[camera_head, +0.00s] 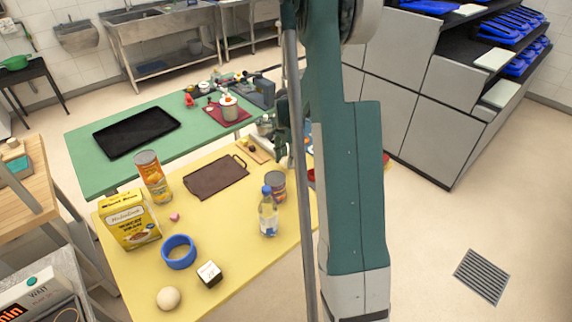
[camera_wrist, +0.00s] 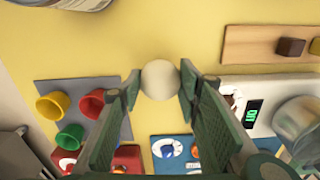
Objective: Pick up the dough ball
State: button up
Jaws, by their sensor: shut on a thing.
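A pale, round dough ball (camera_wrist: 160,79) sits between the two fingertips of my gripper (camera_wrist: 160,82) in the wrist view. The fingers are shut on its sides. Yellow table surface shows behind it. In the head view my gripper (camera_head: 283,150) is at the far right part of the yellow table (camera_head: 225,255), partly behind my arm, and the held ball cannot be made out there. Another cream ball (camera_head: 168,298) lies alone at the table's near left corner.
A wooden board (camera_wrist: 265,46) with a brown cube (camera_wrist: 291,46), several coloured cups (camera_wrist: 70,137) and a scale (camera_wrist: 255,112) surround my gripper. A bottle (camera_head: 268,212), can (camera_head: 275,184) and brown tray (camera_head: 217,177) stand on the yellow table. A green table (camera_head: 165,160) adjoins it.

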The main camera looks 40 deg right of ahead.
aim_at(286, 158)
notch_tip(286, 158, up, 6)
jog(key=shift+r, duration=0.25)
